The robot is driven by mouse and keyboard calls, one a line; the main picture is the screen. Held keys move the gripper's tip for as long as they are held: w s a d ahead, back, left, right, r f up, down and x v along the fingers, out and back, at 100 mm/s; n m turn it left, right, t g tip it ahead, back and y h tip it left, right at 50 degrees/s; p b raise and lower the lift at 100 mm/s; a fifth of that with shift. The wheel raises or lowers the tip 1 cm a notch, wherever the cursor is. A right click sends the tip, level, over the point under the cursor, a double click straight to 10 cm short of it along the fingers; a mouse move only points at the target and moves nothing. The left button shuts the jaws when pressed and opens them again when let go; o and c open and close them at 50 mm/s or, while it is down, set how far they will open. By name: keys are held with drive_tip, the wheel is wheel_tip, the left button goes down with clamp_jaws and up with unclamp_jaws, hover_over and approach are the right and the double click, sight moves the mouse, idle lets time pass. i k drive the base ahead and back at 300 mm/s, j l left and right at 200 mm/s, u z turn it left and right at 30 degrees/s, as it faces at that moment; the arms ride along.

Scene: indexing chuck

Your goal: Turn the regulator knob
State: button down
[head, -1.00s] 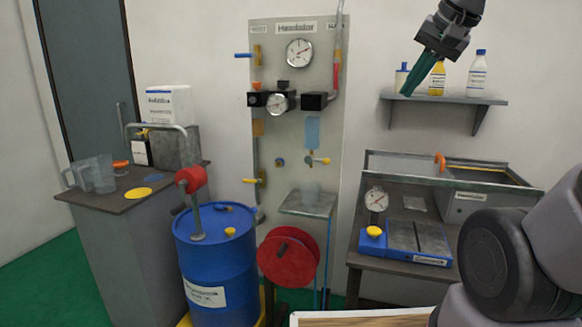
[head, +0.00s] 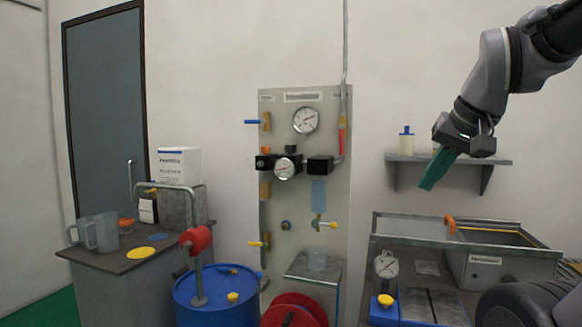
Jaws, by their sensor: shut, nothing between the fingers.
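A grey upright panel (head: 342,230) stands against the wall in the middle of the head view. It carries a black regulator-like assembly with a round white gauge (head: 285,168), a black block (head: 320,166) on the right and a smaller black part (head: 264,163) on the left. A small orange knob-like part (head: 266,150) shows just above the left part. I cannot tell for certain which part is the regulator knob. My gripper (head: 429,186), with green fingers, is shut and empty, pointing down-left. It appears right of the panel, in front of the shelf, apart from the knob parts.
A wall shelf (head: 500,160) holds bottles, partly hidden by my gripper. A blue drum (head: 215,300) and red reel (head: 294,312) stand below. A bench (head: 470,228) is at right, a cabinet (head: 120,285) at left.

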sight(290, 148)
drive_tip(key=i+j+z, duration=0.1)
drive_tip(key=j, duration=0.3)
drive_tip(key=i+j+z, duration=0.15)
drive_tip(key=j, duration=0.3)
drive_tip(key=i+j+z, duration=0.1)
drive_tip(key=i+j, duration=0.15)
drive_tip(key=j, duration=0.2)
drive_tip(key=i+j+z, duration=0.1)
drive_tip(key=j, duration=0.35)
drive_tip(key=i+j+z, duration=0.15)
drive_tip(key=j, duration=0.3)
drive_tip(key=k, duration=0.3)
